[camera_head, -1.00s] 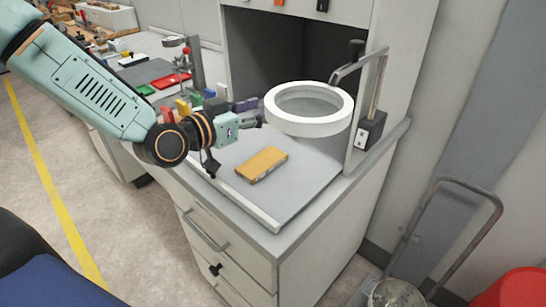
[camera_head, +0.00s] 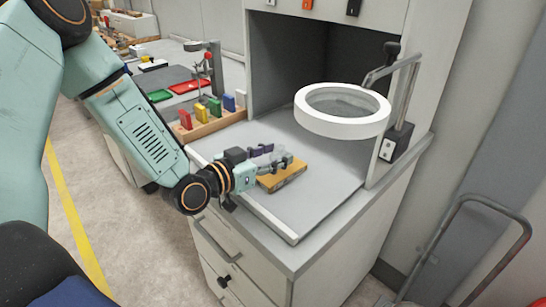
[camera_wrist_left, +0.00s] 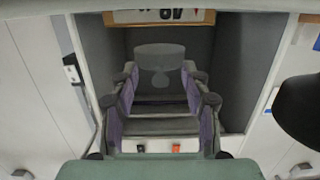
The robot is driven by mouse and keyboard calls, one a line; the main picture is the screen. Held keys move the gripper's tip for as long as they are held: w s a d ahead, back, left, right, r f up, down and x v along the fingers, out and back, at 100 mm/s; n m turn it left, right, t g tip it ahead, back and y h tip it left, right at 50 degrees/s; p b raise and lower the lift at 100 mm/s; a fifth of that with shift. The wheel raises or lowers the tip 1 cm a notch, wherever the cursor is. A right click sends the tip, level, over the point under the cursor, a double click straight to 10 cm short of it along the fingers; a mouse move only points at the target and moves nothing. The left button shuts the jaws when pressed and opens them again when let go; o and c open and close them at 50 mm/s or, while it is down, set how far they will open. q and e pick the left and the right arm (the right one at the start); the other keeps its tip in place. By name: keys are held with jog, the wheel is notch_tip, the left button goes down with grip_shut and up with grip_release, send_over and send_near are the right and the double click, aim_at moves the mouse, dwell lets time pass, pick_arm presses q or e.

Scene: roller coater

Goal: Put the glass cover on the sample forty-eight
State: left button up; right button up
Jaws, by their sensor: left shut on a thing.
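My left gripper (camera_head: 277,160) is low over the workbench, right at the ochre block (camera_head: 283,178), whose near part shows below the fingers. In the left wrist view its two purple-padded fingers (camera_wrist_left: 160,95) are shut on a greyish, see-through piece (camera_wrist_left: 158,62), which looks like the glass cover. In the head view the cover is hard to make out between the fingers. I cannot tell whether it touches the block. The block looks like the sample; its number is not readable in the head view. My right gripper is out of view.
A white ring magnifier (camera_head: 342,112) on a metal arm overhangs the bench to the right. The grey bench top (camera_head: 320,180) right of the block is clear.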

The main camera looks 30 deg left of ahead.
pick_arm(q)
jog(key=shift+w+d+r, duration=0.1)
jog(key=shift+d, duration=0.25)
jog(key=shift+a+f+b, duration=0.3)
jog(key=shift+a+f, duration=0.15)
jog(key=shift+a, duration=0.05)
jog(key=shift+s+d+f, duration=0.1)
jog(key=shift+s+d, duration=0.1)
jog(key=shift+d, duration=0.05)
jog(key=o, duration=1.1)
jog(key=shift+o, duration=0.2)
